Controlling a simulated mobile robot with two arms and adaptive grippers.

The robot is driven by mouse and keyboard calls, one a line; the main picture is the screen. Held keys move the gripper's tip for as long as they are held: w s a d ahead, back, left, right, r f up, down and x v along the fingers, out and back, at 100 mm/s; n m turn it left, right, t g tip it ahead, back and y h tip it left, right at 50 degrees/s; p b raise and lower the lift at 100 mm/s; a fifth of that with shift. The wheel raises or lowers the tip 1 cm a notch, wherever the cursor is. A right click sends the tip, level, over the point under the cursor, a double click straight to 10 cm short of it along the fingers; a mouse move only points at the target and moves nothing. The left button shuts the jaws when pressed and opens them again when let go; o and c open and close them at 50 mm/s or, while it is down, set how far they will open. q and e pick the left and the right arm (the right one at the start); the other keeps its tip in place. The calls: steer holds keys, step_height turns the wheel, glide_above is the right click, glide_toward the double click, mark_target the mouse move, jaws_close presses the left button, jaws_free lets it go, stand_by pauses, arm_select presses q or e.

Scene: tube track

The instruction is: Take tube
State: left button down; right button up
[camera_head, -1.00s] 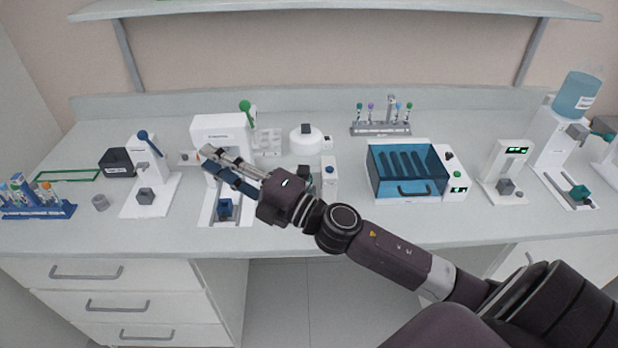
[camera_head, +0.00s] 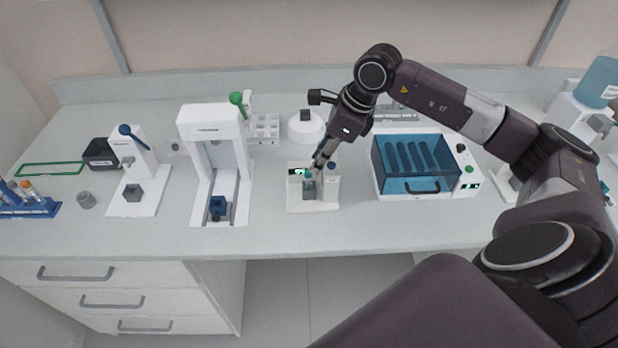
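My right gripper (camera_head: 318,167) points down at a small white device (camera_head: 327,196) in the middle of the bench. Its fingertips are just above or at the device's grey holder (camera_head: 309,188). The fingers look close together, but I cannot tell whether they are shut or hold a tube. No tube shows clearly in the holder. A blue rack (camera_head: 38,209) with several tubes (camera_head: 27,189) is cut off by the left edge. My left gripper is out of view.
Left of the gripper stand a white press with a blue holder (camera_head: 217,208) and a white device with a blue lever (camera_head: 131,132). A blue-lidded box (camera_head: 412,167) is close on the right. A grey rack (camera_head: 396,114) behind is partly covered by my arm.

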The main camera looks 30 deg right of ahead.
mark_target(309, 175)
steer(key=shift+p+x, duration=0.5)
steer(key=shift+x, duration=0.4)
steer(key=p+x, duration=0.2)
steer(key=x, duration=0.2)
steer(key=shift+s+a+f, duration=0.1)
steer(key=shift+s+a, duration=0.05)
steer(key=shift+f, duration=0.2)
jaws_close()
